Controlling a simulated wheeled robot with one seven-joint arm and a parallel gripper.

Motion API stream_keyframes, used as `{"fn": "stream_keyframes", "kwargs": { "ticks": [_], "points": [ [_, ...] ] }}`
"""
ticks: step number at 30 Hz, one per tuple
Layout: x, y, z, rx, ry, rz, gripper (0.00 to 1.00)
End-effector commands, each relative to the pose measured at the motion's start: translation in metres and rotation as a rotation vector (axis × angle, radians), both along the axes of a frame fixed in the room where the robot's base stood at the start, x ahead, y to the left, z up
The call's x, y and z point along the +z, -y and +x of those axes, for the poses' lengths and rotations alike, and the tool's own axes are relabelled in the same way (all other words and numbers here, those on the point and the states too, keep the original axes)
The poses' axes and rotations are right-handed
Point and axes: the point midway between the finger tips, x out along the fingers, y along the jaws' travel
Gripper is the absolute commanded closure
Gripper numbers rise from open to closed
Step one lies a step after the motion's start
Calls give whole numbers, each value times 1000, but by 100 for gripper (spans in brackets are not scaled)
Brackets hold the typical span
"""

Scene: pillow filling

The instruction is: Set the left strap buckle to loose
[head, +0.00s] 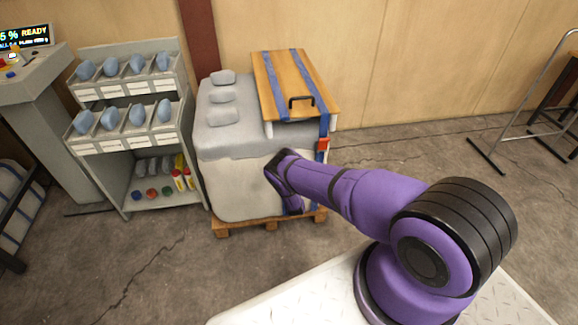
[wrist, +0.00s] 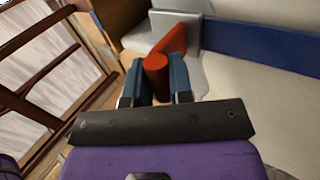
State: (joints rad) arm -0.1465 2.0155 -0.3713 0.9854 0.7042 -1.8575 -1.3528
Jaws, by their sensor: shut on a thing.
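In the wrist view, the two blue fingers of my gripper (wrist: 156,80) are shut on the red-orange lever (wrist: 172,42) of a strap buckle, gripping its rounded end. The lever joins a grey buckle plate (wrist: 186,20), and a blue strap (wrist: 270,42) runs from that plate to the right. In the head view, my purple arm reaches to the front of the pale bundle (head: 235,180), and the fingers and the held buckle are hidden behind it. Another red-orange buckle (head: 323,145) shows on the strap at the right side of the bundle.
A wooden board (head: 283,75) with a black handle lies on the bundle under two blue straps. The bundle stands on a wooden pallet (head: 240,228). A grey bin rack (head: 125,180) stands close on the left. The floor to the right is mostly clear, with a metal frame (head: 525,135) farther off.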

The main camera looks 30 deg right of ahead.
Motion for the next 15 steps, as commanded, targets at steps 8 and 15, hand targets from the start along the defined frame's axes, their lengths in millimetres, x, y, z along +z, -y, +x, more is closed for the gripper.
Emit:
{"fn": "stream_keyframes", "kwargs": {
  "ticks": [8,15],
  "points": [
    [-3,1,2,0,55,-14,100],
    [-3,1,3,-1,66,-18,100]
  ]
}}
